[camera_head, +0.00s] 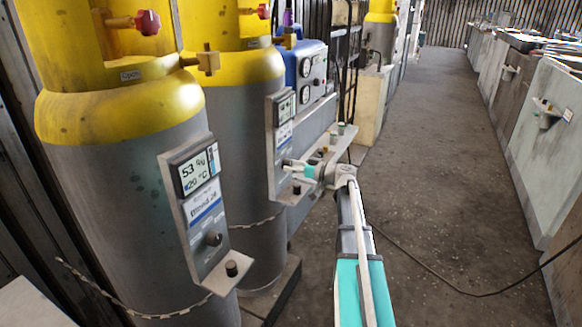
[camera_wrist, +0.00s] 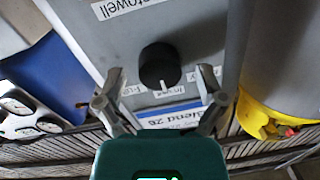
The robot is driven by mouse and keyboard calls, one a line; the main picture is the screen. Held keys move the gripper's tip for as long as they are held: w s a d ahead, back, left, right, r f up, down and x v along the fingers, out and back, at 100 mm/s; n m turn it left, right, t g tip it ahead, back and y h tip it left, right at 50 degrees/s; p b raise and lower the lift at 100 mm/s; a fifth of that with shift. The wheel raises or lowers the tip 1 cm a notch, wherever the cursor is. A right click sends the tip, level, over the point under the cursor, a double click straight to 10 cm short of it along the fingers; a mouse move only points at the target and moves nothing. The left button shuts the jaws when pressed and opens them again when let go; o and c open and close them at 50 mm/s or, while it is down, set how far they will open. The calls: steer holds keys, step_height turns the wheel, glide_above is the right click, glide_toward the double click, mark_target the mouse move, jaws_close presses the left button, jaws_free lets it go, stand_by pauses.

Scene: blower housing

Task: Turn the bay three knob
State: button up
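A round black knob (camera_wrist: 160,66) sits on a grey panel (camera_wrist: 200,45) in the wrist view. Its white pointer mark is towards the bottom of the picture. Small labels flank the knob, and a blue-and-white label reading about "Blend 26" lies below it. My gripper (camera_wrist: 162,78) is open, with one finger on each side of the knob and a gap to it. In the head view my gripper (camera_head: 305,172) is at the lower part of the second cylinder's panel (camera_head: 283,120) and hides its knob. I cannot read a bay number.
The nearer cylinder (camera_head: 120,190) bears a similar panel (camera_head: 195,185) with its own knob (camera_head: 213,238) and a ledge. A blue gauge unit (camera_head: 305,70) stands behind. A ledge with small caps (camera_head: 330,150) is close beyond my gripper. The aisle floor (camera_head: 430,160) at right is mostly clear; a cable crosses it.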

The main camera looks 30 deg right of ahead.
steer(key=c, duration=1.1)
steer(key=shift+m, duration=0.5)
steer(key=m, duration=0.4)
steer(key=shift+m+b, duration=0.3)
steer(key=shift+b, duration=0.05)
steer(key=m, duration=0.6)
steer(key=shift+t, duration=0.3)
steer(key=shift+m, duration=0.4)
steer(key=o, duration=1.2)
steer(key=shift+c, duration=0.2)
